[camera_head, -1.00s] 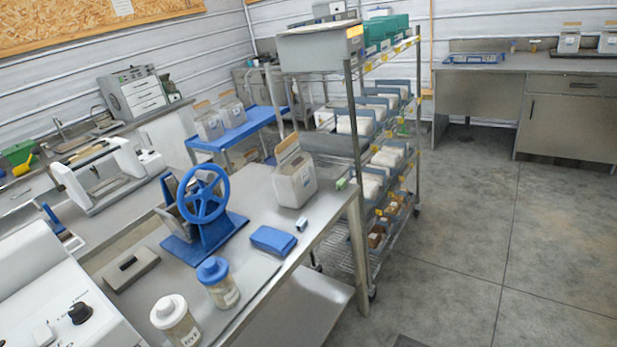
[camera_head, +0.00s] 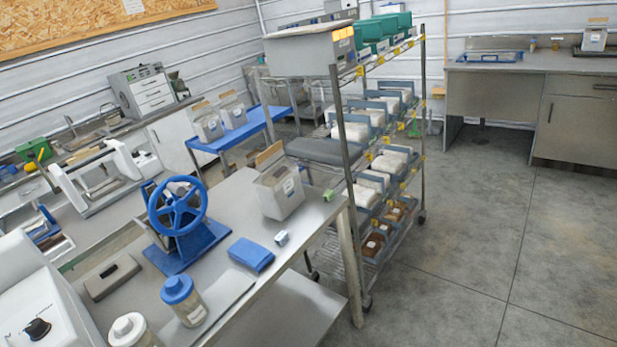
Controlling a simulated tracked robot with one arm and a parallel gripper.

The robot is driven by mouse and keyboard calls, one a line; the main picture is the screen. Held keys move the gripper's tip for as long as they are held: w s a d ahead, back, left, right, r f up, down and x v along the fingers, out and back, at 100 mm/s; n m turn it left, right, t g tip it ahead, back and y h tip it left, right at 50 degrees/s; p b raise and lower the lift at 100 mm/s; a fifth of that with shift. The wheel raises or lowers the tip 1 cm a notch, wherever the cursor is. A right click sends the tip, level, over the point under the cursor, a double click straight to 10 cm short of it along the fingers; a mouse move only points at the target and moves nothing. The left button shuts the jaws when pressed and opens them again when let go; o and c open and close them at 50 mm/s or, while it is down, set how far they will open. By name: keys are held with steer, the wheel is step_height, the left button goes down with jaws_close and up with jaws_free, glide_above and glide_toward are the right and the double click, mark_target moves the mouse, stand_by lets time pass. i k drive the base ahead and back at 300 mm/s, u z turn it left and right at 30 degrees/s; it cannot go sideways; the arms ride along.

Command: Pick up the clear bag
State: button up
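My gripper is not in view. No thing is plainly marked as the clear bag. A pale, translucent bag-like container (camera_head: 281,193) with a brown top piece and a white label stands upright at the far end of the steel table. Two similar containers stand on the blue cart, one on the left (camera_head: 208,124) and one on the right (camera_head: 232,112). Another (camera_head: 593,40) stands on the far right counter. White packs (camera_head: 352,131) lie in trays on the wire rack; I cannot tell whether they are clear bags.
The steel table (camera_head: 232,201) holds a blue handwheel device (camera_head: 177,208), a blue pad (camera_head: 250,254), a blue-lidded jar (camera_head: 183,299) and a white-lidded jar (camera_head: 130,331). The wire rack (camera_head: 338,120) stands beyond it. The concrete floor (camera_head: 470,230) on the right is clear.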

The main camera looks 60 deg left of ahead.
mark_target(278, 198)
steer(key=u, duration=0.05)
steer(key=i, duration=2.75)
steer(key=u, duration=3.5)
steer(key=i, duration=1.05)
steer(key=z, duration=0.1)
